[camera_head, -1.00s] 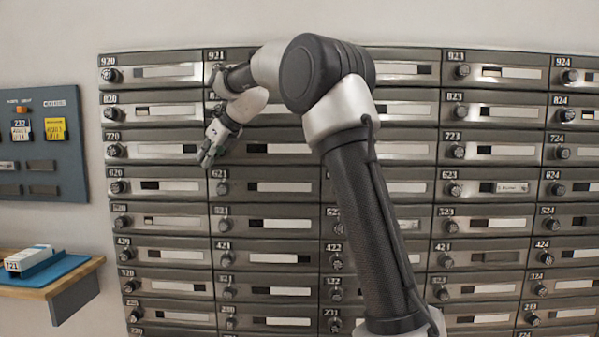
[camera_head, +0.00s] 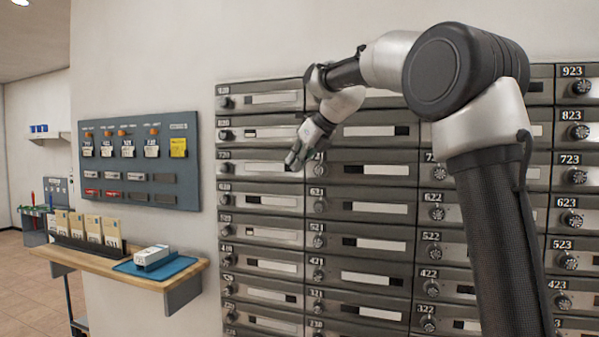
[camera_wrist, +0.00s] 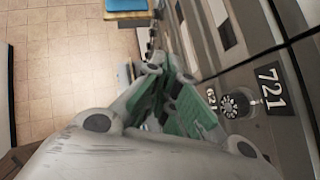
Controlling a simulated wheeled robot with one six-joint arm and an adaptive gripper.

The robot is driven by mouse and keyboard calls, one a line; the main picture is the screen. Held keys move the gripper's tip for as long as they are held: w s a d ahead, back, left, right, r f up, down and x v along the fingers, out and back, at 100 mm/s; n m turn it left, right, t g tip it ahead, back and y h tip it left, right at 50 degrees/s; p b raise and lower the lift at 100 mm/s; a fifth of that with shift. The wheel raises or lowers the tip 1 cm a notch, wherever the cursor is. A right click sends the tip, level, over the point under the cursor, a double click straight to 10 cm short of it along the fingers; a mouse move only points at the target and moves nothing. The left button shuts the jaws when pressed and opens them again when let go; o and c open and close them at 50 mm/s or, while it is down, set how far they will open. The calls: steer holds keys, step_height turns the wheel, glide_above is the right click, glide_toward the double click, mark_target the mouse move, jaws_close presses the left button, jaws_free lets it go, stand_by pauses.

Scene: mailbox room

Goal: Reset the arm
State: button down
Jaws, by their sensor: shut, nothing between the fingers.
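My gripper (camera_head: 297,160) hangs at the end of my bent arm, in front of the mailbox wall (camera_head: 375,210) in the head view. Its fingers point down and to the left, near the boxes numbered in the 700s and 600s. The fingers are shut and hold nothing. In the wrist view the green-padded fingers of my gripper (camera_wrist: 172,108) are close together, beside a dial (camera_wrist: 238,104) and the 721 number plate (camera_wrist: 270,88).
A wooden shelf (camera_head: 190,276) on the left holds a blue mat (camera_head: 180,268) with a small white box (camera_head: 152,255) and several upright envelopes (camera_head: 92,228). Above it hangs a grey board (camera_head: 185,190) with tags. Open floor (camera_head: 25,270) lies at far left.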

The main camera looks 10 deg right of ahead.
steer(key=s+d+f+n+g+h, duration=0.25)
steer(key=s+d+f+n, duration=0.25)
steer(key=s+f+n, duration=1)
steer(key=s+d+f+n, duration=0.2)
steer(key=s+d+n, duration=0.1)
steer(key=s, duration=0.6)
steer(key=s+d+f+n+h, duration=0.1)
steer(key=s+d+n, duration=0.3)
steer(key=s, duration=0.5)
steer(key=s+d+f+n+h, duration=0.1)
steer(key=s+d+f+n, duration=0.3)
steer(key=s+n, duration=0.3)
steer(key=shift+s, duration=1.15)
